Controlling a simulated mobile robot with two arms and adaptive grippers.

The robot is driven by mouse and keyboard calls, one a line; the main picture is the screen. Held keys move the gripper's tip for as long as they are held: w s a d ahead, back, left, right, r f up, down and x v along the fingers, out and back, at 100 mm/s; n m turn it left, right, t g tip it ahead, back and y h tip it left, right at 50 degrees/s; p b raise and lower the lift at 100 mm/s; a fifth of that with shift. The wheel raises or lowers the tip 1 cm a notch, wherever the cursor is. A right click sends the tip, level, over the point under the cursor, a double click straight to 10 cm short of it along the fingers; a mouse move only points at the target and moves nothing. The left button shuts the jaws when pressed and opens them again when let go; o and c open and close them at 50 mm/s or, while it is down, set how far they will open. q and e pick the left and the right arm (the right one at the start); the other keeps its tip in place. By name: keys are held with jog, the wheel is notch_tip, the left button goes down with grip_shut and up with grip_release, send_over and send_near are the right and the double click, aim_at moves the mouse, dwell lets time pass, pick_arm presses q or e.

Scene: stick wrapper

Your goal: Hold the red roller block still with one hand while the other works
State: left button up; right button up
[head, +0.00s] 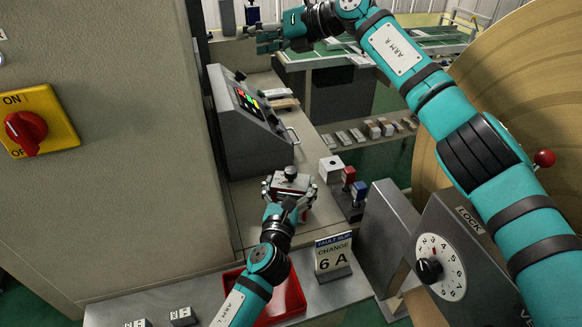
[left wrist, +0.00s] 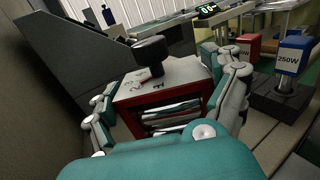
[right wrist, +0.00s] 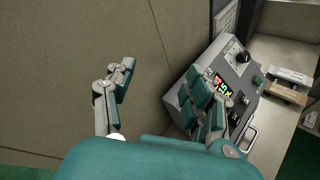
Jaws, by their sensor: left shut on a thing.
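The red roller block (left wrist: 165,98) has a pale top with dark markings, a black knob and pale rollers in its front. In the left wrist view it sits between the fingers of my left gripper (left wrist: 172,92), which is shut on its sides. In the head view the block (head: 290,182) is on the grey bench, with my left gripper (head: 289,192) around it. My right gripper (head: 258,38) is far off at the top of the head view. In the right wrist view my right gripper (right wrist: 165,90) is open, with nothing between its fingers.
A sloped control panel (head: 245,125) with lit buttons stands behind the block. Red and blue labelled blocks (head: 354,187) are to its right. A fault slip sign (head: 334,257), a red tray (head: 290,300) and a dial box (head: 450,265) are in front.

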jog(key=s+a+f+n+g+h, duration=0.2)
jog(key=s+a+f+g+h, duration=0.15)
jog(key=s+f, duration=0.25)
jog(key=g+h, duration=0.2)
jog(key=h, duration=0.8)
send_over(289, 171)
notch_tip(289, 171, down, 8)
jog(key=shift+m+y, duration=0.25)
jog(key=shift+m, duration=0.15)
notch_tip(289, 171, down, 12)
jog(key=shift+r, duration=0.1)
grip_shut()
